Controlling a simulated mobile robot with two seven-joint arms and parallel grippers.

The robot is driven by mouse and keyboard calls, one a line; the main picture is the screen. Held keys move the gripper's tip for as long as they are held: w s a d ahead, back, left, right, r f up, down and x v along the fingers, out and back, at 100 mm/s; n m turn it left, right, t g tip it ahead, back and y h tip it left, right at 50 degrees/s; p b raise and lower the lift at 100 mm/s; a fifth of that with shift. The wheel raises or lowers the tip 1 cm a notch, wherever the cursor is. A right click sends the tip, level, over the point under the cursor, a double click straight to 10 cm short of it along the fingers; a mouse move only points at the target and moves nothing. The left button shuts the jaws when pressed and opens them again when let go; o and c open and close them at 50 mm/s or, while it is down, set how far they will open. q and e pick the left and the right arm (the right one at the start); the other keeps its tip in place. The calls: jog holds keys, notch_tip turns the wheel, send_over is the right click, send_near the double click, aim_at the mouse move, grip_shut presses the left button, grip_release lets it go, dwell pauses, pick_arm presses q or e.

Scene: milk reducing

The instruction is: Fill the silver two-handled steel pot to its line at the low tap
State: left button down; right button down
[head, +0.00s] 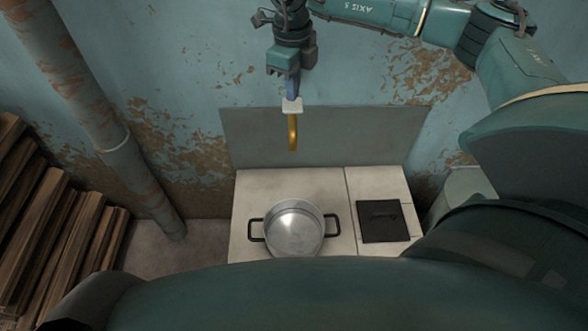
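The silver steel pot (295,229) stands upright on the pale stone counter, with a black handle on its left and right sides. Its inside looks bare grey metal; I cannot make out water or a fill line. The brass tap (292,133) hangs in front of the backsplash, above and behind the pot, with a white block at its top. My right gripper (292,92) points down just above that white block. A blue part shows between them; I cannot tell whether the gripper touches it or is shut. No stream shows below the tap. My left gripper is out of view.
A grey backsplash (325,137) stands behind. A rusty pipe (90,100) runs down the left wall, and stacked planks (50,235) fill the lower left. Counter around the pot is clear.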

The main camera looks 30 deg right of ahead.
aim_at(293, 104)
jog(key=shift+f, duration=0.1)
jog(key=shift+f+b, duration=1.3)
jog(key=shift+f, duration=0.55)
dwell(6.0)
